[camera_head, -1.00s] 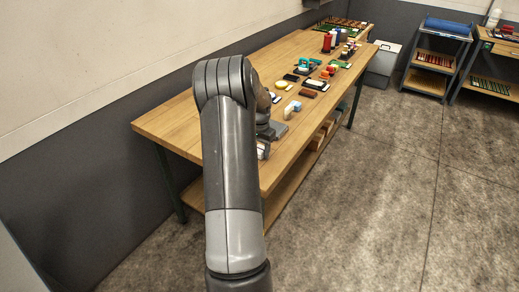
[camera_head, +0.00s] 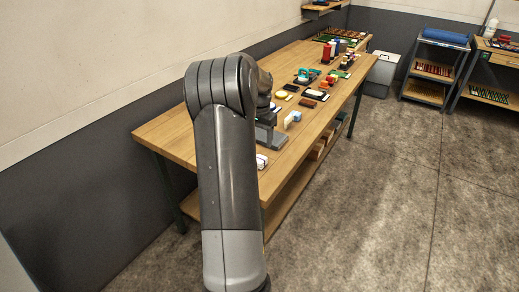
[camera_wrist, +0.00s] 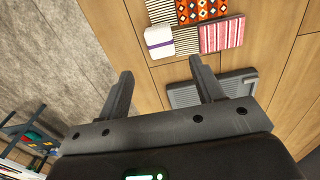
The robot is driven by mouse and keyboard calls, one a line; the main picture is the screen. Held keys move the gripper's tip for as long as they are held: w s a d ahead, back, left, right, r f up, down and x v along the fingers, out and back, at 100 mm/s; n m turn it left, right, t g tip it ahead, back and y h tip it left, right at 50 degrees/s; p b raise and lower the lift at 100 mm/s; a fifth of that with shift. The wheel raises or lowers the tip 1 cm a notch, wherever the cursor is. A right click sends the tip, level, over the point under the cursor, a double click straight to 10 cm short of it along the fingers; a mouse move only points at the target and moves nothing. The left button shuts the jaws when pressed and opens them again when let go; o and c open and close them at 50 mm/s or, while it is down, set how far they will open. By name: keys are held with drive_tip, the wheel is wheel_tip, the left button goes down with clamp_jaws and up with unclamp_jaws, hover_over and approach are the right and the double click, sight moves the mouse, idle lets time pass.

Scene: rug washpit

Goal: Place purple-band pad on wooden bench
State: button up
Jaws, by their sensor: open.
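The white pad with a purple band (camera_wrist: 160,42) lies on a wooden top, just beyond my fingertips in the wrist view. A small white item at the bench's near edge (camera_head: 262,161) in the head view looks like the same pad. The wooden bench (camera_head: 165,142) runs away from me along the wall; its planks also show in the wrist view (camera_wrist: 140,18). My gripper (camera_wrist: 158,74) is open above the bench edge, with nothing between its fingers. In the head view my arm hides most of the gripper and part of the bench.
Striped and orange patterned pieces (camera_wrist: 221,36) lie against the pad's right side. A dark grey tray (camera_wrist: 236,82) lies by the right finger. Several small items and bottles (camera_head: 327,52) stand farther along the bench. The concrete floor (camera_head: 370,220) at right is clear.

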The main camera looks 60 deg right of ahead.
drive_tip(key=w+a+r+n+t, duration=0.1)
drive_tip(key=w+a+r+n, duration=0.15)
drive_tip(key=a+r, duration=0.45)
drive_tip(key=w+a+r+n+t, duration=0.1)
drive_tip(key=w+a+r+n, duration=0.15)
drive_tip(key=a, duration=0.95)
drive_tip(key=w+a+r+n+t, duration=0.1)
drive_tip(key=w+a+r+n, duration=0.15)
drive_tip(key=a+r, duration=0.45)
drive_tip(key=s+a+f+n+t, duration=0.1)
drive_tip(key=s+a+n, duration=0.4)
drive_tip(key=a, duration=0.9)
drive_tip(key=s+a+f+n+t, duration=0.1)
drive_tip(key=s+a+n, duration=0.4)
drive_tip(key=s+a, duration=0.5)
drive_tip(key=a, duration=0.4)
drive_tip(key=shift+t, duration=0.3)
